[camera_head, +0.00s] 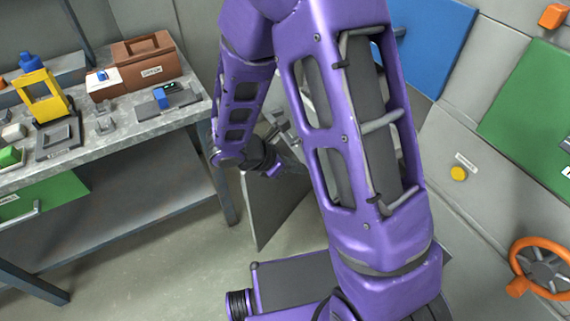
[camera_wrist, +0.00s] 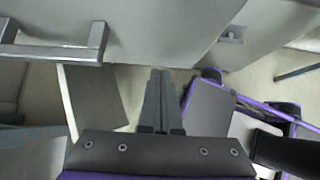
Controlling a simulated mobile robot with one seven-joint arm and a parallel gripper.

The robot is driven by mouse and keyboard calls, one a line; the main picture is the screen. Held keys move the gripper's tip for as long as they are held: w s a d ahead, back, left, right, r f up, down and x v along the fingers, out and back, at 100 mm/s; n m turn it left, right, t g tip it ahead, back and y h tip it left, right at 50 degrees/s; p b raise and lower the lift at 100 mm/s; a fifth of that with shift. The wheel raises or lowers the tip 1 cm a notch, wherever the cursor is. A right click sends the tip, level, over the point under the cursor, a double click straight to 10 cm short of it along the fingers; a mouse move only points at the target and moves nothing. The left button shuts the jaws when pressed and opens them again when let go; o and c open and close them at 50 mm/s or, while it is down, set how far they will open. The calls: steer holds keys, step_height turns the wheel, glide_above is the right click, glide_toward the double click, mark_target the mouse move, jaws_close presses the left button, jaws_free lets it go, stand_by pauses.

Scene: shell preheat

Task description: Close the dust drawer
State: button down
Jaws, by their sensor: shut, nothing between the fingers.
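My gripper (camera_wrist: 159,74) is shut and empty, its two dark fingers together in the middle of the wrist view. The fingertips are near the lower edge of a pale grey front (camera_wrist: 165,38); I cannot tell if they touch it. A grey bar handle (camera_wrist: 55,52) is on this front, left of my fingers. I cannot tell whether this front is the dust drawer's. In the head view my arm hides much of this area. A flat grey panel (camera_head: 270,205) with a pale edge stands out below my gripper; I cannot tell if it is a drawer or a door.
A workbench (camera_head: 120,128) on the left holds a yellow device (camera_head: 43,95), a brown box (camera_head: 147,62) and small items. A green drawer (camera_head: 45,197) is under it. An orange handwheel (camera_head: 545,268) is at right. Floor between bench and panel is clear.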

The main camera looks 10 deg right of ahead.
steer(key=shift+w+d, duration=0.3)
steer(key=shift+d, duration=0.7)
steer(key=shift+w+d, duration=0.3)
steer(key=shift+d, duration=0.65)
steer(key=w+d, duration=0.2)
steer(key=d, duration=0.6)
steer(key=w+d+b, duration=0.1)
steer(key=w+d, duration=0.2)
steer(key=d, duration=0.6)
steer(key=w+d, duration=0.3)
steer(key=d, duration=0.6)
steer(key=shift+w+b, duration=0.25)
steer(key=shift+b, duration=0.05)
steer(key=shift+d+r, duration=0.1)
steer(key=shift+d, duration=0.1)
steer(key=shift+d+r, duration=0.1)
